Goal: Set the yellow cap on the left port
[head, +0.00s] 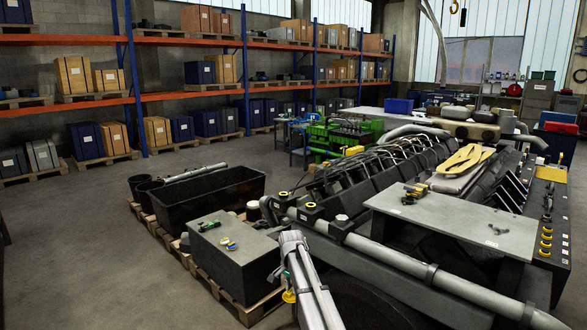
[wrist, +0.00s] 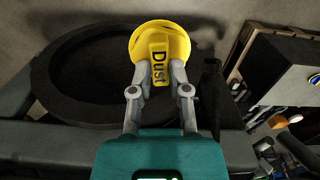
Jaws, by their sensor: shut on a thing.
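The yellow cap (wrist: 160,55), marked "Dust", is held between the two fingertips of my gripper (wrist: 160,82) in the wrist view. My gripper is shut on it. In the head view only a small yellow edge of the cap (head: 289,296) shows beside my arm at the bottom centre. I cannot tell which is the left port. The cap is apart from all of these.
A large dark ring (wrist: 45,75) lies behind the cap in the wrist view. A grey box (head: 232,262) with small parts on top stands on a pallet left of my arm. A long grey pipe (head: 420,268) and a grey bench plate (head: 455,222) lie to the right. Open floor lies left.

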